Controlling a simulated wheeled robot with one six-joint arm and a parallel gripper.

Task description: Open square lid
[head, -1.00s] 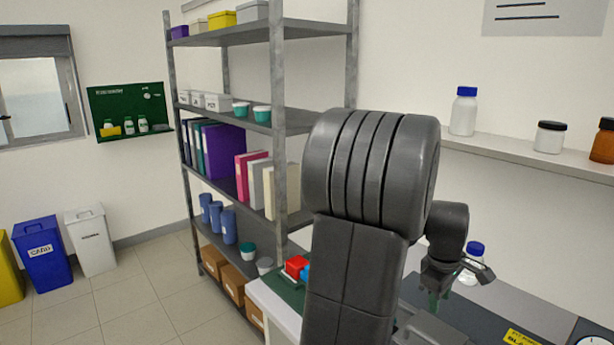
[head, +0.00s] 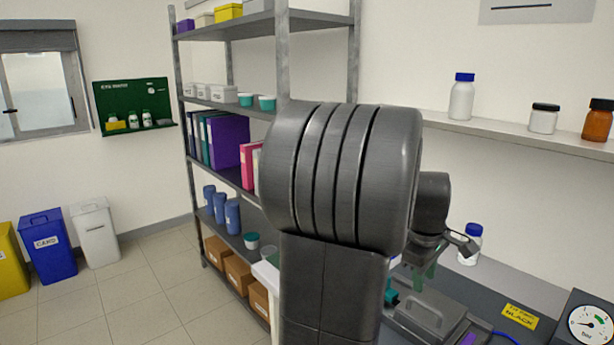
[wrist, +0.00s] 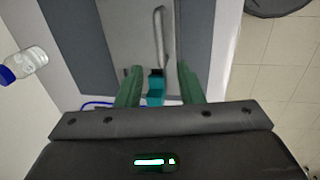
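The square lid (head: 428,315) looks like a grey plate with a raised handle, on a grey unit on the bench, low in the head view. It looks closed. In the wrist view the grey lid (wrist: 128,35) and its bar handle (wrist: 161,38) lie beyond my fingertips. My gripper (wrist: 158,78) is open, with two green fingers apart. A teal fitting with a dark top (wrist: 155,90) shows between the fingers; I cannot tell whether they touch it. In the head view my gripper (head: 424,272) hangs above the unit, partly hidden by my arm.
A blue-capped bottle (head: 470,245) stands behind my gripper on the bench. A pressure gauge (head: 589,323), a yellow label (head: 519,316) and a blue cable (head: 503,335) are at the right. Tall shelving (head: 283,60) stands left of the bench.

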